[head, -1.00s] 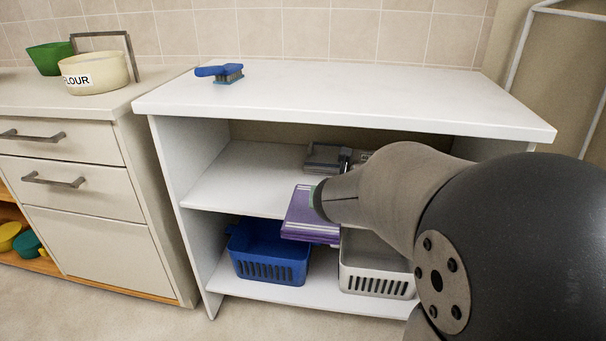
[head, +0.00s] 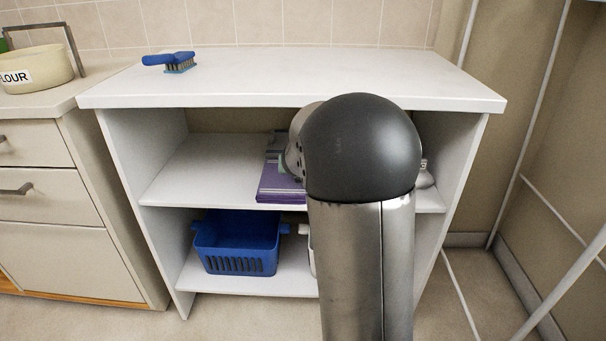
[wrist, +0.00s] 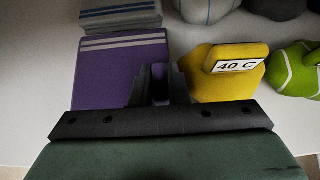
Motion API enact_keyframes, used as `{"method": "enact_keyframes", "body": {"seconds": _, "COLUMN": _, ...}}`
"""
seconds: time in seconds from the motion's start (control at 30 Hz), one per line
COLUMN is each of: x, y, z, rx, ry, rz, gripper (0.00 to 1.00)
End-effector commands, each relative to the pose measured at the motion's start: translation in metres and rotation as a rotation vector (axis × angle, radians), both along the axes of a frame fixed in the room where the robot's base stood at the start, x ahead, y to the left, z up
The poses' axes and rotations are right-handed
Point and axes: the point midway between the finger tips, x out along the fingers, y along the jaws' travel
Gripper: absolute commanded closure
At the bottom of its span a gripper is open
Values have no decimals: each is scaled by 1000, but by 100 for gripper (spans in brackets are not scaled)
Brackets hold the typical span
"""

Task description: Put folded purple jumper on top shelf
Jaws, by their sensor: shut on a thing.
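The folded purple jumper (head: 278,186) is at the front of the upper shelf (head: 185,175) inside the white unit, left of my arm. In the wrist view the jumper (wrist: 112,80) has two pale stripes near its far edge. My gripper (wrist: 160,75) is shut on the jumper's right side. In the head view my arm hides most of the gripper and the jumper's right part. The jumper is over or on the shelf board; I cannot tell if it bears on it.
A grey folded item (wrist: 120,15) lies just behind the jumper. A yellow object (wrist: 225,75) labelled 40 C and a green one (wrist: 295,70) are to its right. A blue basket (head: 237,243) stands on the lower shelf, and a blue brush (head: 170,61) on the worktop. The upper shelf's left part is clear.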

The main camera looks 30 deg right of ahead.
Motion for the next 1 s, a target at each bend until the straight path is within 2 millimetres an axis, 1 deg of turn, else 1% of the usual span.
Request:
{"method": "enact_keyframes", "body": {"seconds": 0.2, "x": 0, "y": 0, "z": 2, "rx": 0, "ry": -2, "rz": -1, "gripper": 100}}
{"method": "enact_keyframes", "body": {"seconds": 0.37, "x": 0, "y": 0, "z": -3, "rx": 0, "ry": -2, "rz": -1, "gripper": 100}}
{"method": "enact_keyframes", "body": {"seconds": 0.4, "x": 0, "y": 0, "z": -2, "rx": -1, "ry": -1, "rz": 0, "gripper": 75}}
{"method": "enact_keyframes", "body": {"seconds": 0.43, "x": 0, "y": 0, "z": -2, "rx": -1, "ry": -1, "rz": 0, "gripper": 66}}
{"method": "enact_keyframes", "body": {"seconds": 0.47, "x": 0, "y": 0, "z": -2, "rx": -1, "ry": -1, "rz": 0, "gripper": 64}}
{"method": "enact_keyframes", "body": {"seconds": 0.7, "x": 0, "y": 0, "z": -2, "rx": -1, "ry": -1, "rz": 0, "gripper": 64}}
{"method": "enact_keyframes", "body": {"seconds": 0.8, "x": 0, "y": 0, "z": 5, "rx": -1, "ry": -1, "rz": 0, "gripper": 64}}
{"method": "enact_keyframes", "body": {"seconds": 0.87, "x": -5, "y": 3, "z": 9, "rx": 0, "ry": -2, "rz": 1, "gripper": 64}}
{"method": "enact_keyframes", "body": {"seconds": 1.0, "x": -21, "y": 13, "z": 26, "rx": -1, "ry": -3, "rz": 1, "gripper": 64}}
